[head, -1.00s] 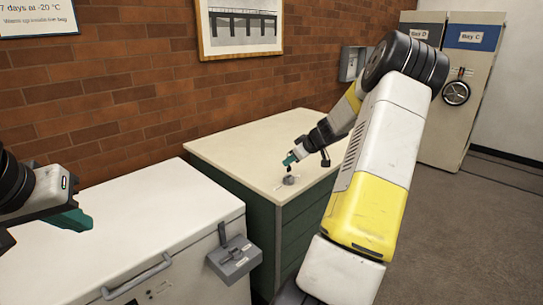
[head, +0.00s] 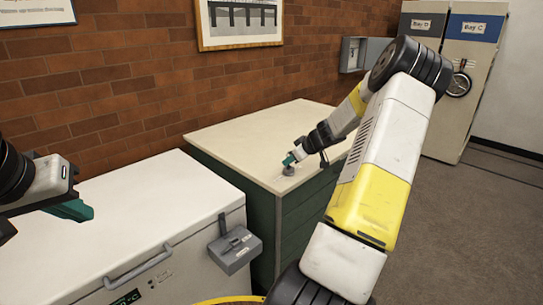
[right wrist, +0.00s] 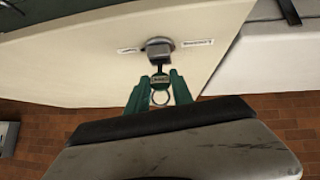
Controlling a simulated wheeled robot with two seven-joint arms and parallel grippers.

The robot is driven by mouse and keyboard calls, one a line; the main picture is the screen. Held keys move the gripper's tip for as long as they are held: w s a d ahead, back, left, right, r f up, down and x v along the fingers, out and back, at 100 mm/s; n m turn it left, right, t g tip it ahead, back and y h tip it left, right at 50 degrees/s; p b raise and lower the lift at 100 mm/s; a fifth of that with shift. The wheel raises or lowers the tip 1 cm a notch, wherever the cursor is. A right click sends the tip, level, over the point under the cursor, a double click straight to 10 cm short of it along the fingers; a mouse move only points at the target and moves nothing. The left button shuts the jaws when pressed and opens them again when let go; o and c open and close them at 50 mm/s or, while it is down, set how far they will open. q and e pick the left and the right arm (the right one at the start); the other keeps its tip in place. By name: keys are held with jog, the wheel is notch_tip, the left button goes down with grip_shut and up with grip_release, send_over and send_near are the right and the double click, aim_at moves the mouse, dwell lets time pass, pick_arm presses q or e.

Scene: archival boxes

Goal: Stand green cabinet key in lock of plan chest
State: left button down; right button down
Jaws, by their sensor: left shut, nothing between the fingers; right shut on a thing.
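The plan chest (head: 226,134) has a cream top and green drawers. Its lock, a round grey piece (head: 288,171), sits on the top near the front corner; it also shows in the right wrist view (right wrist: 159,44) between two small labels. My right gripper (head: 291,160) is right by the lock, its green fingers shut on the green cabinet key (right wrist: 160,78). The key's dark shaft points at the lock and its end is at the lock's near edge; I cannot tell whether it is inside. A ring hangs at the key's head. My left gripper (head: 78,211) is shut and empty at the left.
A white chest freezer (head: 130,220) with a grey handle and latch box (head: 234,248) stands left of the plan chest. A yellow curved thing (head: 228,299) shows at the bottom edge. Cabinets (head: 455,80) stand at the back right. The floor at the right is clear.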

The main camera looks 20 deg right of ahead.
jog(key=c, duration=1)
grip_release()
jog(key=shift+c, duration=0.2)
jog(key=v, duration=0.8)
